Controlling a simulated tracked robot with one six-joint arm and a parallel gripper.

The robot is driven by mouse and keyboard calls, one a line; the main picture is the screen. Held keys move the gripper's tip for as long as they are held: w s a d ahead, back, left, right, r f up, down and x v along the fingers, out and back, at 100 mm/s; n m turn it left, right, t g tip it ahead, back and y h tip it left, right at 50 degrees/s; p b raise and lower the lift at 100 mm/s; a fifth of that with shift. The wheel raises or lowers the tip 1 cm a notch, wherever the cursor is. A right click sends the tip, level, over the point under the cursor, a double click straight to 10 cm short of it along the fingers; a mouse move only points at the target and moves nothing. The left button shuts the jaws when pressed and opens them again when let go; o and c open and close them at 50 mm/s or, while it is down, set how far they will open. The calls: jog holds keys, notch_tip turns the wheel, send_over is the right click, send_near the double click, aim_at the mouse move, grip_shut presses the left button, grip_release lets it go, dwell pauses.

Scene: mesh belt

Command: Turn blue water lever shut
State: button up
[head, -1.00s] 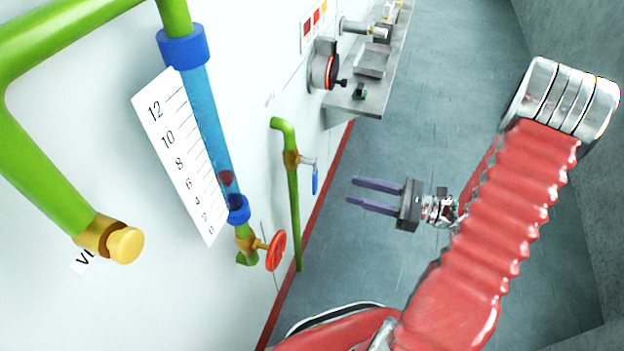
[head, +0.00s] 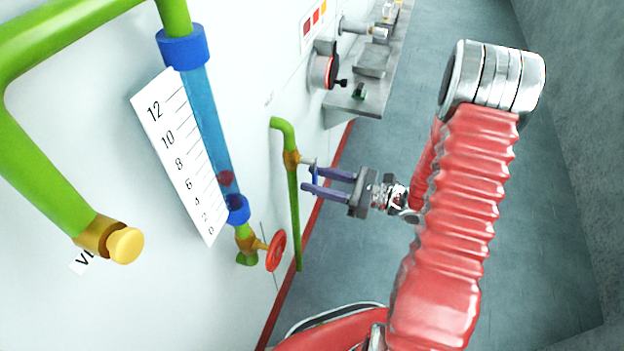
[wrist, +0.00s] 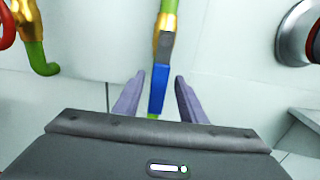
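The blue water lever (head: 316,176) hangs down from a brass valve (head: 292,158) on a green pipe by the wall. In the wrist view the blue lever (wrist: 158,88) points toward me, with its end between my two finger tips. My gripper (head: 311,179) is open, its purple fingers apart on either side of the lever. In the wrist view my gripper (wrist: 157,88) shows a gap between each finger and the lever, so it does not look gripped. In the head view the fingers partly cover the lever.
A red handwheel (head: 276,251) sits on a brass valve left of the lever. A blue gauge tube (head: 208,120) with a number scale (head: 178,155) is on the wall. The floor at right is clear.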

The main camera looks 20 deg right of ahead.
jog(key=shift+w+a, duration=0.25)
jog(key=shift+a, duration=0.05)
grip_shut()
dwell(0.4)
jog(key=shift+a, duration=0.15)
jog(key=shift+d, duration=0.2)
